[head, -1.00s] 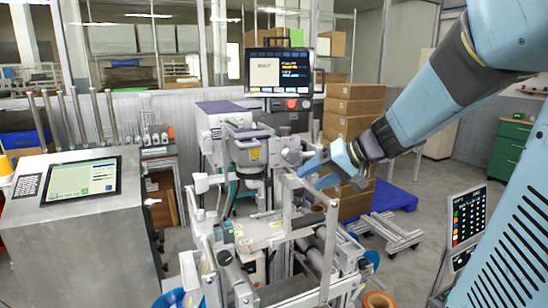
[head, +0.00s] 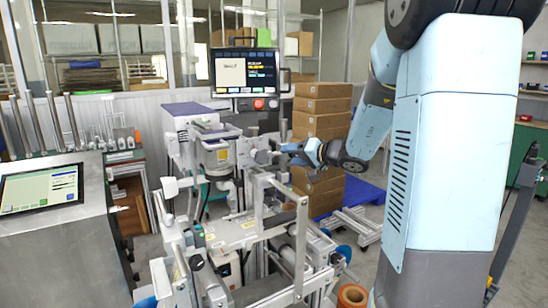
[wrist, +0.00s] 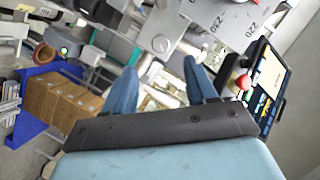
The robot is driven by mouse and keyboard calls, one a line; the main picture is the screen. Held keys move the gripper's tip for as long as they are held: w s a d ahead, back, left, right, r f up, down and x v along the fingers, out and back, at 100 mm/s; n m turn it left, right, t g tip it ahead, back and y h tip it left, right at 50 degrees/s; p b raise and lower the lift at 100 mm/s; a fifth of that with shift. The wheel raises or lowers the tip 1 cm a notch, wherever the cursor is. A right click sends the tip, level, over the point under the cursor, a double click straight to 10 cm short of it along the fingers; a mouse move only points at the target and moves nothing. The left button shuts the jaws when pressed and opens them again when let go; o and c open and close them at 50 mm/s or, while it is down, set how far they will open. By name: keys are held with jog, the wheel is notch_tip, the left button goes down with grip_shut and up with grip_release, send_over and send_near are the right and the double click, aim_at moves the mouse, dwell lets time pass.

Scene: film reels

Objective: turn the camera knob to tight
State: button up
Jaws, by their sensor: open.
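The machine (head: 222,157) stands mid-frame in the head view, with a camera unit on its upper part. A small grey round knob (head: 262,157) sticks out on its right side. In the wrist view, a round knob (wrist: 160,44) on a grey bracket shows just beyond and between the fingertips. I cannot read its setting. My gripper (head: 289,151) is to the right of the knob, apart from it in the head view. In the wrist view my gripper (wrist: 160,66) has its two blue fingers spread, with nothing held between them.
A screen with a red button (head: 245,74) stands above the machine. Stacked cardboard boxes (head: 321,112) are behind my gripper, on a blue pallet (head: 360,191). A metal console (head: 60,240) is at left. Metal frame bars (head: 301,245) rise below my gripper.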

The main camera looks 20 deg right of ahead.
aim_at(271, 156)
jog(key=x, duration=0.8)
jog(key=shift+w+a+f, duration=0.1)
jog(key=shift+w+a, duration=0.05)
jog(key=c, duration=1.1)
jog(key=shift+o, duration=0.2)
